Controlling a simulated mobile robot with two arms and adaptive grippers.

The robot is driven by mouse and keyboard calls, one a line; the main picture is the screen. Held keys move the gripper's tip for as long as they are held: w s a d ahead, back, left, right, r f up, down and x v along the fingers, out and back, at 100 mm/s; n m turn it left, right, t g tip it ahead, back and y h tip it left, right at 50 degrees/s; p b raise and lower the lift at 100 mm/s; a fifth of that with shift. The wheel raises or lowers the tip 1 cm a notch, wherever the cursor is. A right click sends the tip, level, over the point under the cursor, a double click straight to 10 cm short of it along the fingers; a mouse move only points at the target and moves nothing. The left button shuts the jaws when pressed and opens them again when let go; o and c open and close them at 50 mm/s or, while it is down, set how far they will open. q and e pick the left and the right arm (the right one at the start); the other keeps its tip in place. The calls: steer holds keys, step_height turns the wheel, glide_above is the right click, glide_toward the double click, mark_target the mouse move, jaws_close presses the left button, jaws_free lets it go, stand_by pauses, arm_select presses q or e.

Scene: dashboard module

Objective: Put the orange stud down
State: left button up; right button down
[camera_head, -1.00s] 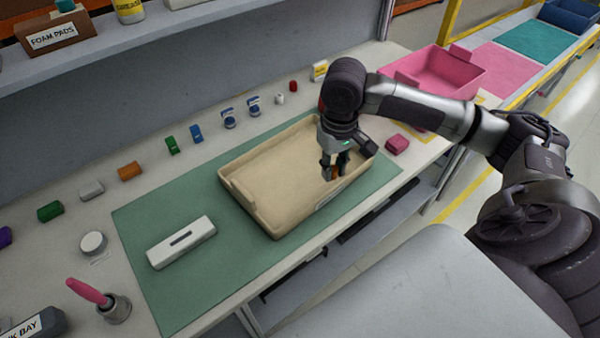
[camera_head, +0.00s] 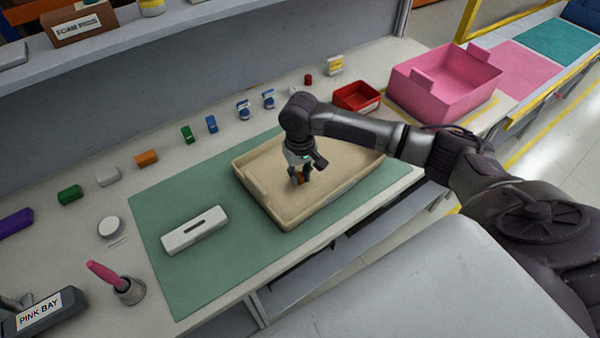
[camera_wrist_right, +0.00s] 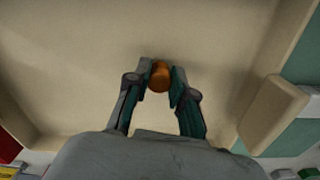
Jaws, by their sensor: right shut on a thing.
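My right gripper (camera_head: 299,181) is inside the outline of the beige tray (camera_head: 262,183), pointing down near its middle. It is shut on the orange stud (camera_head: 300,179), of which only a small part shows between the fingers in the head view. In the right wrist view the rounded end of the orange stud (camera_wrist_right: 160,76) shows between the two fingertips (camera_wrist_right: 161,82), with the bare tray floor (camera_wrist_right: 75,65) behind it. I cannot tell whether the stud touches the floor. My left gripper is not in view.
The tray stands on a green mat (camera_head: 165,225) with a white slotted block (camera_head: 195,230). A red bin (camera_head: 357,96) and a pink bin (camera_head: 445,82) stand behind right. Small coloured parts, such as an orange block (camera_head: 146,158), line the back. The tray floor around the gripper looks clear.

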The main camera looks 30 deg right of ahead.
mark_target(300, 176)
steer(key=shift+f, duration=0.2)
steer(key=shift+f, duration=0.25)
steer(key=c, duration=1)
jaws_free()
steer(key=shift+f, duration=0.1)
step_height(300, 176, up, 13)
steer(key=b, duration=0.1)
steer(key=shift+b, duration=0.35)
steer(key=shift+f, duration=0.15)
